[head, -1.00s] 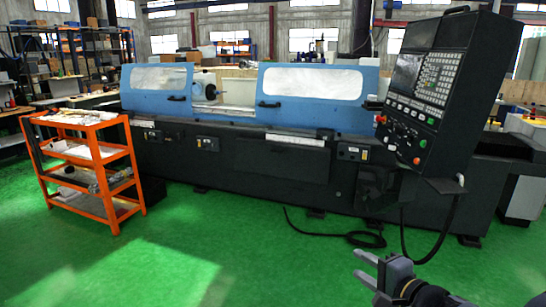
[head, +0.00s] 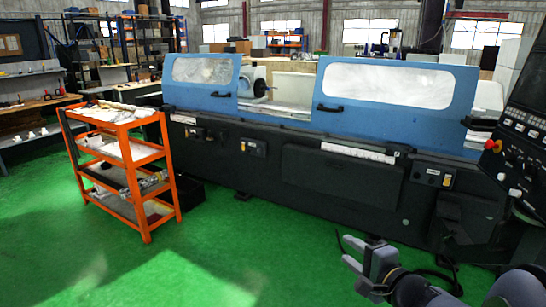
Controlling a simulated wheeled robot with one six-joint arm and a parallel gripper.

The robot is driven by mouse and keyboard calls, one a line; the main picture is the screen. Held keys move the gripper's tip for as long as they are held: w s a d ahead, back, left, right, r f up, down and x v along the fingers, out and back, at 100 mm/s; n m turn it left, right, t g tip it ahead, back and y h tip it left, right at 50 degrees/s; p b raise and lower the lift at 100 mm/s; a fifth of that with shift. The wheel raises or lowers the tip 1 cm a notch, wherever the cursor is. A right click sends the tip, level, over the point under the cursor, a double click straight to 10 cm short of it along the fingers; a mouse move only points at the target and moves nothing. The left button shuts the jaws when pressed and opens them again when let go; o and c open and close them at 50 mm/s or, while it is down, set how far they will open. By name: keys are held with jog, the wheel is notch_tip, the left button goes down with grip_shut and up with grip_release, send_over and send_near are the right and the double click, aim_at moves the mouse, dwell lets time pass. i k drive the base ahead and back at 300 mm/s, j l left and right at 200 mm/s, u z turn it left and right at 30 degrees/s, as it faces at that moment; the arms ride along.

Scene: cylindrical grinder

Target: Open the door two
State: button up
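The grinder (head: 300,170) has a black base and two blue sliding doors with windows. A gap between the doors shows the spindle (head: 258,88) inside. No label tells which door is two. My gripper (head: 348,262) is at the lower right, in front of the machine and far from both handles. Its fingers are apart and nothing is between them.
An orange tool cart (head: 126,170) with loaded shelves stands at the left, in front of the machine. The black control panel (head: 518,150) juts out at the right edge. A cable lies on the floor near my gripper. The green floor (head: 250,250) is clear in the middle.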

aim_at(432, 125)
jog(key=i, duration=2.05)
jog(key=i+j+z, duration=0.1)
jog(key=i+z, duration=0.2)
jog(key=i, duration=0.35)
jog(key=i+j+z, duration=0.25)
jog(key=i, duration=0.35)
jog(key=i+j+z, duration=0.3)
jog(key=i, duration=0.25)
jog(key=i+j+z, duration=0.25)
jog(key=i+j, duration=0.3)
